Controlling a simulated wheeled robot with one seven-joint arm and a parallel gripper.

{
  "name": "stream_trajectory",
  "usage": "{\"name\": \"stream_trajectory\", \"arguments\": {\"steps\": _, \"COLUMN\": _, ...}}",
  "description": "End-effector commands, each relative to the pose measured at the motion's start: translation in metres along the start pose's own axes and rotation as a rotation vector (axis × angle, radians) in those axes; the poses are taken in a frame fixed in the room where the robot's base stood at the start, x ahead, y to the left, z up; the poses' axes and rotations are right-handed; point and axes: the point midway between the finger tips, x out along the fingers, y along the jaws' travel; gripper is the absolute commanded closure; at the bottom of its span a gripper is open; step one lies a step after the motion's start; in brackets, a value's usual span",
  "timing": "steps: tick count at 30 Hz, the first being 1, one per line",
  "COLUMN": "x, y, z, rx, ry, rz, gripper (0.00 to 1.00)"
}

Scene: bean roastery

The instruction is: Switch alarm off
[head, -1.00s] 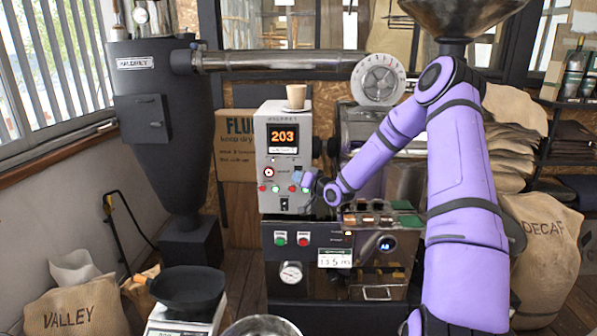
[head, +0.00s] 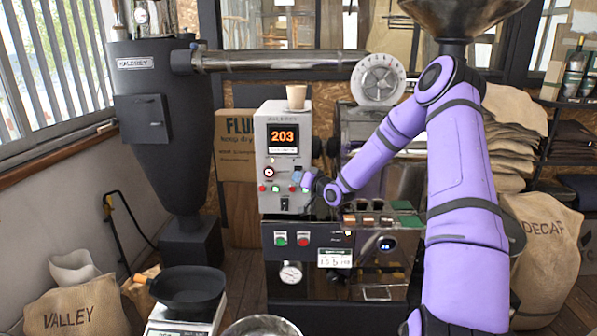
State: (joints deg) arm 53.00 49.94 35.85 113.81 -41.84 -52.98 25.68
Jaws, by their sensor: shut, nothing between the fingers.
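A grey control panel (head: 262,145) stands on the roasting machine, with a lit orange "203" display (head: 283,138). Below the display are a small dial (head: 269,172) and a row of small red and green buttons (head: 276,188). A dark switch (head: 284,203) sits low on the panel. Which control belongs to the alarm cannot be told. My gripper (head: 299,184) is at the right side of the panel face, close to the right end of the button row, and hides part of it. Its fingers are small and shut with nothing held. Whether it touches the panel cannot be told.
A paper cup (head: 296,97) stands on the panel's top. Below, the black front (head: 262,240) has a green and a red button and a gauge (head: 291,273). A black pan (head: 188,288) on a scale and a metal bowl (head: 262,327) are in front.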

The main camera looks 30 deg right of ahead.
Motion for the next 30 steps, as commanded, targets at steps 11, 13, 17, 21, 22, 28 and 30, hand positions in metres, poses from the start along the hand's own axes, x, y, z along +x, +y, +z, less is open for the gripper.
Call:
{"name": "stream_trajectory", "arguments": {"steps": 11, "x": 0.0000, "y": 0.0000, "z": 0.0000, "rx": 0.000, "ry": 0.000, "rz": 0.000, "gripper": 1.00}}
{"name": "stream_trajectory", "arguments": {"steps": 13, "x": 0.0000, "y": 0.0000, "z": 0.0000, "rx": 0.000, "ry": 0.000, "rz": 0.000, "gripper": 1.00}}
{"name": "stream_trajectory", "arguments": {"steps": 17, "x": 0.0000, "y": 0.0000, "z": 0.0000, "rx": 0.000, "ry": 0.000, "rz": 0.000, "gripper": 1.00}}
{"name": "stream_trajectory", "arguments": {"steps": 21, "x": 0.0002, "y": 0.0001, "z": -0.0001, "rx": 0.000, "ry": 0.000, "rz": 0.000, "gripper": 1.00}}
{"name": "stream_trajectory", "arguments": {"steps": 22, "x": 0.0004, "y": 0.0002, "z": -0.0003, "rx": 0.000, "ry": 0.000, "rz": 0.000, "gripper": 1.00}}
{"name": "stream_trajectory", "arguments": {"steps": 28, "x": 0.0041, "y": 0.0030, "z": -0.0030, "rx": 0.000, "ry": 0.000, "rz": 0.000, "gripper": 1.00}}
{"name": "stream_trajectory", "arguments": {"steps": 30, "x": 0.0053, "y": 0.0040, "z": -0.0041, "rx": 0.000, "ry": 0.000, "rz": 0.000, "gripper": 1.00}}
